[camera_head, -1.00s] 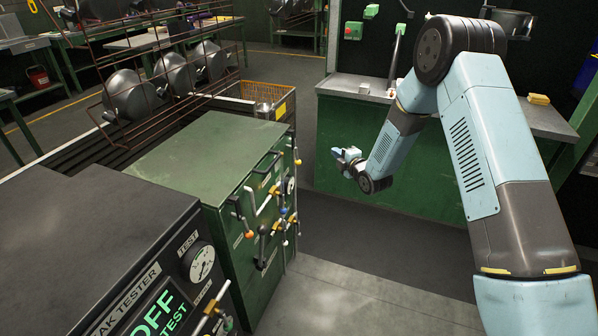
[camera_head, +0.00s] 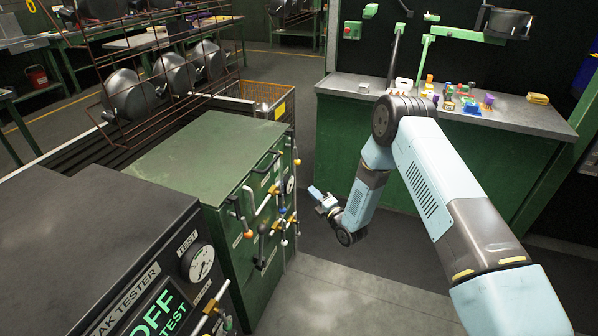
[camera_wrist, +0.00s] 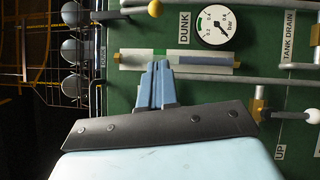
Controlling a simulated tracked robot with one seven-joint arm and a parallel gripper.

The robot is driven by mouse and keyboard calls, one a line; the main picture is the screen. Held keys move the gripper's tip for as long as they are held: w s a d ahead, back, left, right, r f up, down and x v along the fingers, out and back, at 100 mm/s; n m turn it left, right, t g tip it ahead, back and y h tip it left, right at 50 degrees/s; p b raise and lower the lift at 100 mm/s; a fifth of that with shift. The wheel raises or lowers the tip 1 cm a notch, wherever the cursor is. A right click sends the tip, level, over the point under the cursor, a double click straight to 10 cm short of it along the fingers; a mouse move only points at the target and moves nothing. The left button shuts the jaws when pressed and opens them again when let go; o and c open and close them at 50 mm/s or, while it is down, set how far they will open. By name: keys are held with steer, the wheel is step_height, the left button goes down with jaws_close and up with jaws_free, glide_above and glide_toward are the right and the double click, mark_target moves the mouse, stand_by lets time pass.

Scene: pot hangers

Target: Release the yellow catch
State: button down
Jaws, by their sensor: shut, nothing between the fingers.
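My gripper (camera_head: 316,192) is in front of the green cabinet (camera_head: 190,158), to the right of its lever-covered front, with a visible gap. In the wrist view my gripper (camera_wrist: 156,68) has its light-blue fingers together and empty, over a narrow strip (camera_wrist: 205,61) on the green panel. A yellow ball (camera_wrist: 155,8) shows at the top edge of the wrist view. A brass-yellow block (camera_wrist: 260,103) sits on a grey rod to the right of the fingers. I cannot tell which yellow part is the catch. My gripper's body hides the panel below it.
A round gauge (camera_wrist: 213,25) labelled DUNK and a white ball (camera_wrist: 311,117) are on the panel. Grey rods stick out around the fingers. The leak tester (camera_head: 110,250) stands at front left. A bench (camera_head: 450,110) with coloured blocks is behind my arm. The floor right of the cabinet is clear.

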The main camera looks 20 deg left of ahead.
steer(key=shift+a, duration=0.1)
steer(key=w+d+x, duration=0.1)
steer(key=w+x, duration=0.1)
steer(key=x, duration=1)
steer(key=shift+w+r, duration=0.3)
steer(key=shift+w, duration=0.05)
steer(key=shift+d, duration=0.1)
